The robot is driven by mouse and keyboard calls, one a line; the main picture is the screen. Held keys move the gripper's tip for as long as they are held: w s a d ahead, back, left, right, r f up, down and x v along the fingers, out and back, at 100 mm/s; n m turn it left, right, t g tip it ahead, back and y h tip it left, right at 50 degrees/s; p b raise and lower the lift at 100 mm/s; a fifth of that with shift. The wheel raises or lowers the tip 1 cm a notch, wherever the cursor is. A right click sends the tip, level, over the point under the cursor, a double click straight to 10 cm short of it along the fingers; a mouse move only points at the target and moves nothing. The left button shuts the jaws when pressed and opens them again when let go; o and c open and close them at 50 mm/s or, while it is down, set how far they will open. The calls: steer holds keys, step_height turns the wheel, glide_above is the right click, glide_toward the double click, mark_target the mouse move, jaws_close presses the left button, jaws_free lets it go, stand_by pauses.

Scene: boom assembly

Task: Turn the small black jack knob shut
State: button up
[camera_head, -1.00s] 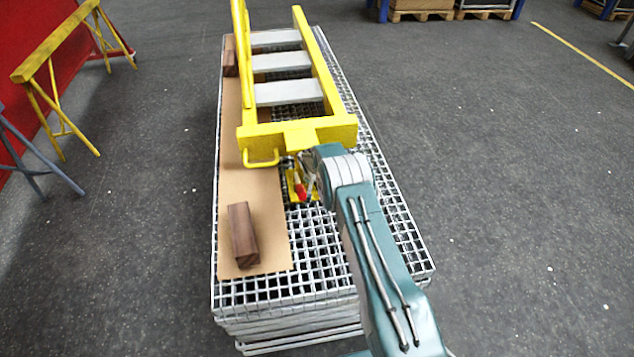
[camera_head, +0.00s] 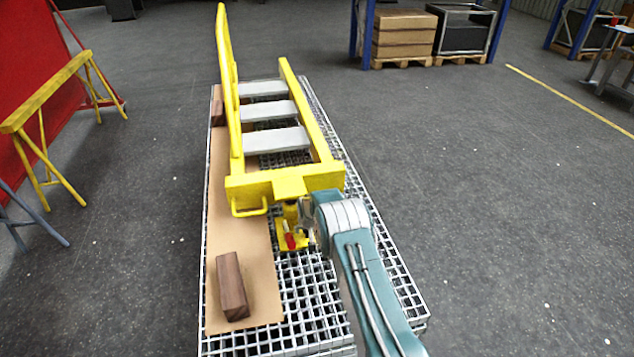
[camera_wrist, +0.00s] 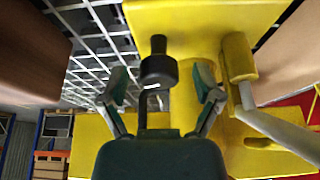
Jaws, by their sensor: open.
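The small black knob (camera_wrist: 158,69) stands out from the yellow jack in the wrist view, with a narrower black tip above a wider collar. My gripper (camera_wrist: 163,78) is open, with one finger on each side of the knob and a visible gap on both sides. In the head view the yellow jack (camera_head: 294,247) with a red part (camera_head: 290,241) sits on the grating below the end of the yellow boom frame (camera_head: 285,182). My arm hides part of the jack there, and the knob cannot be made out.
The jack and boom frame stand on a stack of metal grating (camera_head: 385,260). A brown wooden block (camera_head: 231,286) lies on a cardboard sheet (camera_head: 258,285) at the near left. A yellow trestle (camera_head: 45,95) stands at far left. The floor to the right is clear.

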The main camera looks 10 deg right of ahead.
steer(key=shift+d+n+y, duration=0.1)
steer(key=shift+n+y, duration=0.9)
steer(key=shift+n, duration=1.3)
steer(key=n+g+y, duration=0.1)
steer(key=n, duration=0.3)
steer(key=shift+n, duration=0.3)
steer(key=s+r, duration=0.3)
steer(key=r, duration=0.6)
steer(key=s+r+m, duration=0.1)
steer(key=s+r, duration=0.2)
steer(key=r, duration=0.7)
steer(key=s+d+r+m, duration=0.1)
steer(key=s+r, duration=0.3)
steer(key=r, duration=0.6)
steer(key=shift+r, duration=0.2)
steer(key=shift+n, duration=0.9)
steer(key=d+x, duration=0.2)
steer(key=x, duration=0.8)
steer(key=w+d+x, duration=0.1)
steer(key=d+x, duration=0.1)
steer(key=x, duration=0.8)
steer(key=d+f+x, duration=0.1)
steer(key=d+x, duration=0.1)
steer(key=x, duration=0.8)
steer(key=shift+w+d+f, duration=0.1)
steer(key=shift+w+f, duration=0.1)
steer(key=shift+f, duration=0.1)
